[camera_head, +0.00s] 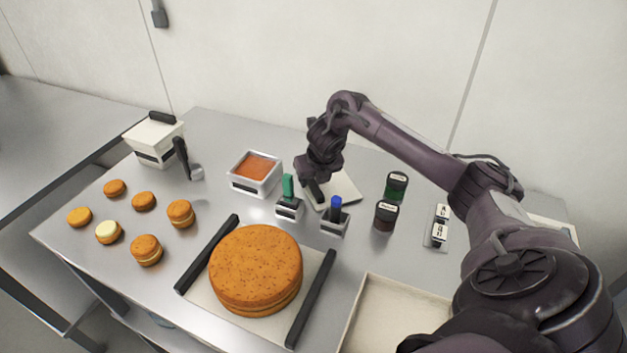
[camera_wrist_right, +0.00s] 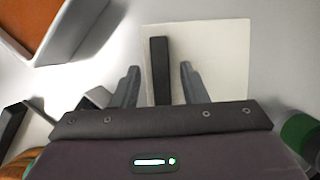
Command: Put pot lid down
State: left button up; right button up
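The pot lid (camera_head: 342,189) is a flat white square with a black bar handle. It lies on the steel table, behind the small blue-topped stand. In the right wrist view the lid (camera_wrist_right: 222,65) shows with its handle (camera_wrist_right: 160,70) between my fingers. My right gripper (camera_wrist_right: 159,82) is open, one finger on each side of the handle, with a gap on both sides. In the head view my right gripper (camera_head: 314,182) hides part of the lid. An open square pot (camera_head: 240,186) with orange filling stands just left of the lid. My left gripper is not in view.
A lidded white pot (camera_head: 153,140) and a black-handled ladle (camera_head: 182,158) stand back left. Several small round cakes (camera_head: 180,213) lie left. A large cake (camera_head: 256,268) sits front centre. Green-topped (camera_head: 288,205) and blue-topped (camera_head: 334,222) stands and dark jars (camera_head: 385,216) are near the lid.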

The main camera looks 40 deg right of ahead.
jog(key=v, duration=0.6)
jog(key=shift+d+p, duration=0.1)
jog(key=shift+p, duration=0.25)
jog(key=p+v, duration=0.2)
jog(key=v, duration=0.3)
jog(key=shift+s+p, duration=0.1)
jog(key=shift+p, duration=0.3)
jog(key=shift+f, duration=0.1)
